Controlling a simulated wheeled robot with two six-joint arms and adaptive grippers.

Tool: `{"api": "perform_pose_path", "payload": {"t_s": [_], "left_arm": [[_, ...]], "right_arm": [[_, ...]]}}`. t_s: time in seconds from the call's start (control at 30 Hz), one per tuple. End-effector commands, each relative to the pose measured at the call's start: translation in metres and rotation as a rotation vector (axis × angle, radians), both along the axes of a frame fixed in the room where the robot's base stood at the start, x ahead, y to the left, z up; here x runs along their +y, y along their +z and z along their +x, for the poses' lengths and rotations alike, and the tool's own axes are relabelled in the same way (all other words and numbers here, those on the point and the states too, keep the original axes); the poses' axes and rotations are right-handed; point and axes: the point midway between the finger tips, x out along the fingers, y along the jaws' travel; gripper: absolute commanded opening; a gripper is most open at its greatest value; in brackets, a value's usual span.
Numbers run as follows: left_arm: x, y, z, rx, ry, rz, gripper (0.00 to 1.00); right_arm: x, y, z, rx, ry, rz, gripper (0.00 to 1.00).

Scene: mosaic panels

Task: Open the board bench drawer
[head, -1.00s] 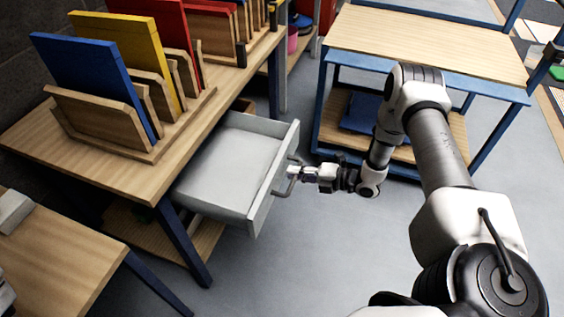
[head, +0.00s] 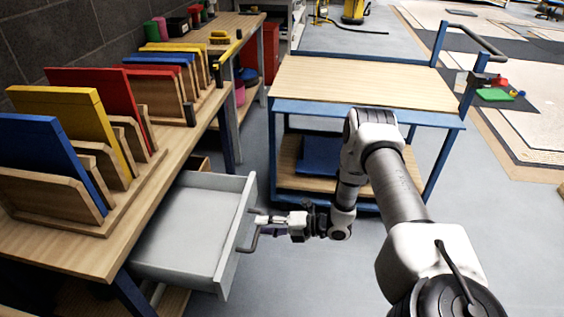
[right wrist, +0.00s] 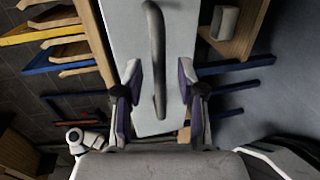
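The board bench (head: 110,255) has a wooden top and stands at the left in the head view. Its grey drawer (head: 185,232) is pulled well out and looks empty. The drawer's front panel also shows in the right wrist view (right wrist: 182,30). The dark bar handle (head: 250,243) on the front crosses the right wrist view (right wrist: 156,60) lengthwise. My right gripper (head: 258,219) is at the handle. In the right wrist view its fingers (right wrist: 160,88) are apart, one each side of the handle, with visible gaps. My left gripper is not in view.
Blue, yellow and red boards (head: 55,115) stand in wooden racks on the bench. A blue-framed cart (head: 365,82) with a wooden top stands beyond my right arm. Grey floor (head: 300,285) lies clear in front of the drawer.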

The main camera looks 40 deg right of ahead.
Motion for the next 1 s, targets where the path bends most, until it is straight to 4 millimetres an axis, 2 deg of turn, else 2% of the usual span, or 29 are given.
{"api": "perform_pose_path", "payload": {"t_s": [0.2,0.4,0.53,1.0], "left_arm": [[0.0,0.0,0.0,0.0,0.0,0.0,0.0],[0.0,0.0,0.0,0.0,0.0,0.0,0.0],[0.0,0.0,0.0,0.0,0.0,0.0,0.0],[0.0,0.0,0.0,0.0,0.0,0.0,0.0]], "right_arm": [[-0.037,0.013,-0.044,-0.003,-0.01,0.004,0.39],[-0.056,0.02,-0.07,-0.003,-0.005,0.003,0.39],[-0.059,0.02,-0.076,-0.001,-0.001,0.002,0.39],[-0.059,0.02,-0.076,0.0,0.0,0.001,0.39]]}}
